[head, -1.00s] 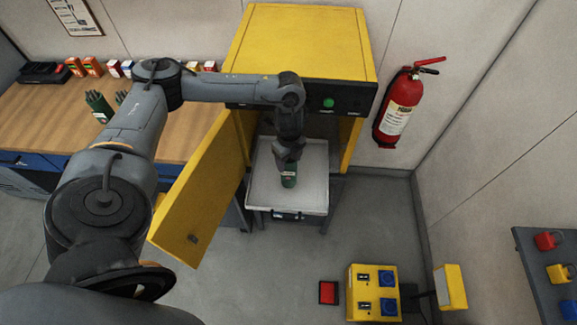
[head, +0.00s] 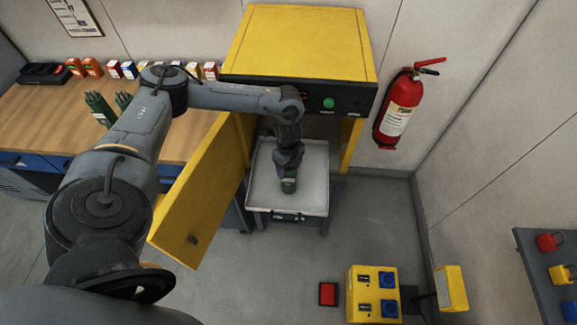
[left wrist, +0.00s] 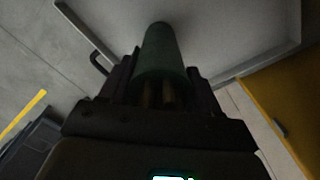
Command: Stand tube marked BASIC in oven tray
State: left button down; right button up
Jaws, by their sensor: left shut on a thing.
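A dark green tube (head: 288,184) is between the fingers of my left gripper (head: 288,172), over the pale oven tray (head: 312,180). In the left wrist view the tube (left wrist: 160,55) lies between both fingers of the gripper (left wrist: 160,85), with rod ends showing near the palm. The tray (left wrist: 225,30) is beyond it. The tube's marking is too small to read, and I cannot tell whether its base touches the tray. The tray sticks out from the yellow oven (head: 300,45), whose door (head: 200,195) stands open. My right gripper is not in view.
More green tubes (head: 100,105) stand on the wooden bench (head: 50,125) at left, with small coloured boxes (head: 128,70) along the wall. A red extinguisher (head: 402,110) hangs right of the oven. A yellow box with blue sockets (head: 373,292) is on the floor side.

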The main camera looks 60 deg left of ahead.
pick_arm(q)
jog(key=shift+c, duration=1.1)
grip_release()
notch_tip(320, 180, up, 11)
jog(key=p, duration=0.2)
jog(key=shift+r+p, duration=0.1)
jog(key=shift+p, duration=0.25)
jog(key=shift+r+p, duration=0.4)
jog(key=shift+r, duration=0.1)
jog(key=shift+d, duration=0.1)
